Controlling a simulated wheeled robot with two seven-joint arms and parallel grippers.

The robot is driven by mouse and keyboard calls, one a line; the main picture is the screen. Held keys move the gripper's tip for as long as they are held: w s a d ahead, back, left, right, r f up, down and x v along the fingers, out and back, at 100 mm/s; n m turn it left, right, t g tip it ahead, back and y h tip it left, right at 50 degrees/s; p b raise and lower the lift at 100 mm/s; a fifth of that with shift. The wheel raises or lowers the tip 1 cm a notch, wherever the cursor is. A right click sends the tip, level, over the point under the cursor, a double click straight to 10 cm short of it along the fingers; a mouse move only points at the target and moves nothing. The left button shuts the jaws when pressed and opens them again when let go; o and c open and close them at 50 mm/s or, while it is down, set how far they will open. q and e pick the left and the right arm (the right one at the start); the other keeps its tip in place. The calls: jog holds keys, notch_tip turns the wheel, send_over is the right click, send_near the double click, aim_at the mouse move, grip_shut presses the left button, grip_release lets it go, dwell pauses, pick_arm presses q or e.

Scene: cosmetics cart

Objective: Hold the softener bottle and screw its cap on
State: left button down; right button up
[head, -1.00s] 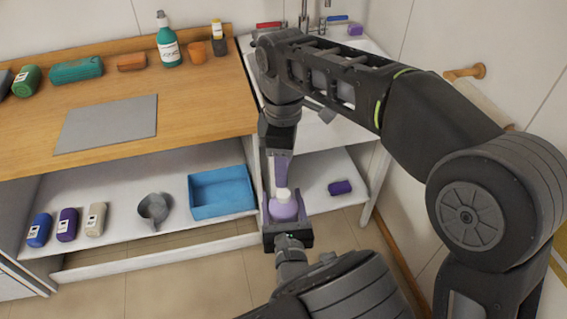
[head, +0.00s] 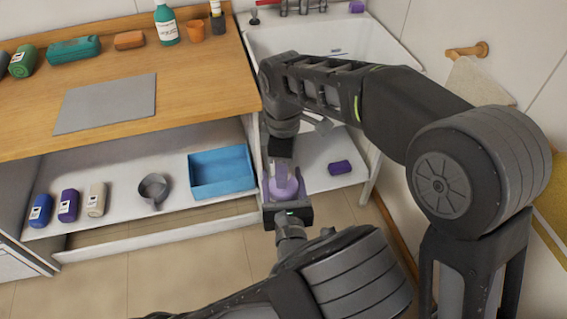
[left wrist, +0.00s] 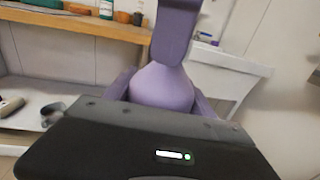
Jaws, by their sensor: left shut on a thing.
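A lilac softener bottle (head: 284,187) stands upright in my left gripper (head: 285,199), whose fingers are shut on its sides. In the left wrist view, its rounded lilac body (left wrist: 162,88) shows beyond the gripper body. A small white part (head: 281,176) shows at the bottle's top; I cannot tell whether it is the cap or the neck. My right gripper (head: 281,165) points down from above onto the bottle's top.
A purple bottle-like item (head: 340,168) lies on the white shelf right of the bottle. A wooden counter (head: 190,105) and white sink (head: 335,42) lie behind.

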jog(key=shift+c, duration=0.3)
grip_shut()
dwell(0.3)
jog(key=m, duration=1.2)
jog(key=shift+o, duration=0.7)
grip_release()
